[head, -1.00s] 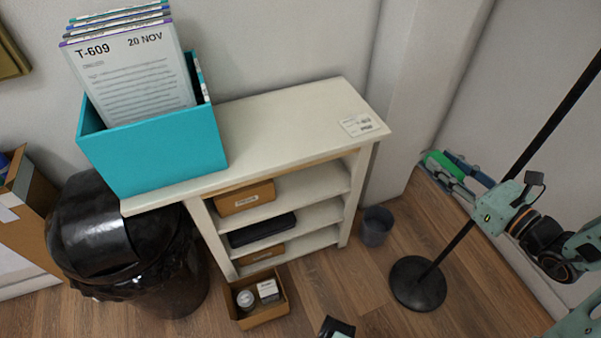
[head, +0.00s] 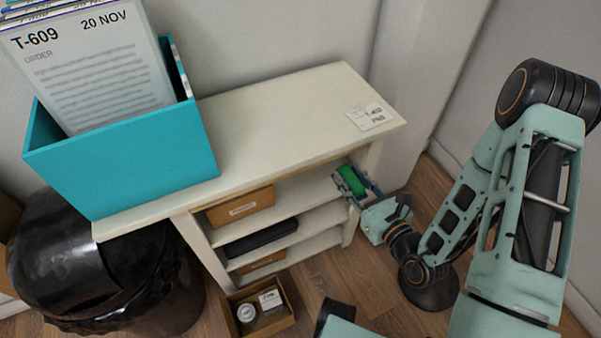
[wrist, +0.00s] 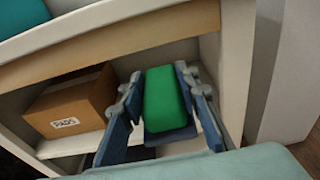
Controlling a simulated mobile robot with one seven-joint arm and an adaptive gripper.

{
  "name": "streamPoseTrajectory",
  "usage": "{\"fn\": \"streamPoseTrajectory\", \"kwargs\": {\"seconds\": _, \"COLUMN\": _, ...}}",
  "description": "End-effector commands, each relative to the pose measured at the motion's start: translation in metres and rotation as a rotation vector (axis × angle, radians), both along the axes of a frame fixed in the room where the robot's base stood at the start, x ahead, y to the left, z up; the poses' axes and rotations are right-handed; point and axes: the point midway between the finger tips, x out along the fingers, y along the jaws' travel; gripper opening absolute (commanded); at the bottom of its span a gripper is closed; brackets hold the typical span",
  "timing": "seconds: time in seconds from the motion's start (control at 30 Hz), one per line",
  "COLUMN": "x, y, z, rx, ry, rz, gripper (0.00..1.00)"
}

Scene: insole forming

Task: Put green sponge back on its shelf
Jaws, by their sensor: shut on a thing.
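The green sponge (head: 350,181) is between the fingers of my gripper (head: 355,186), at the right end of the upper shelf of the white shelf unit (head: 300,112). In the wrist view, the sponge (wrist: 165,98) lies lengthwise between the blue-grey fingers of my gripper (wrist: 167,110), which is shut on it. The upper shelf (wrist: 75,143) shows below and to the left. I cannot tell whether the sponge touches the shelf board.
A cardboard box labelled PADS (wrist: 72,103) stands left of the sponge on the same shelf. The unit's right side wall (wrist: 228,65) is close on the right. A teal file box (head: 130,155) is on top, and an open carton (head: 262,308) is on the floor.

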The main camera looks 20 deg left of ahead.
Motion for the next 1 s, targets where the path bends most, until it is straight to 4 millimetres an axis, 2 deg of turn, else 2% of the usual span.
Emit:
{"fn": "streamPoseTrajectory", "kwargs": {"seconds": 0.27, "x": 0.051, "y": 0.049, "z": -0.034, "rx": 0.001, "ry": -0.003, "rz": 0.004, "gripper": 0.06}}
{"fn": "streamPoseTrajectory", "kwargs": {"seconds": 0.4, "x": 0.067, "y": 0.064, "z": -0.062, "rx": 0.001, "ry": 0.001, "rz": 0.003, "gripper": 0.06}}
{"fn": "streamPoseTrajectory", "kwargs": {"seconds": 0.53, "x": 0.077, "y": 0.073, "z": -0.076, "rx": 0.002, "ry": 0.000, "rz": 0.002, "gripper": 0.06}}
{"fn": "streamPoseTrajectory", "kwargs": {"seconds": 0.77, "x": 0.085, "y": 0.079, "z": -0.087, "rx": 0.001, "ry": 0.000, "rz": 0.001, "gripper": 0.06}}
{"fn": "streamPoseTrajectory", "kwargs": {"seconds": 1.0, "x": 0.087, "y": 0.081, "z": -0.121, "rx": 0.001, "ry": 0.002, "rz": 0.002, "gripper": 0.06}}
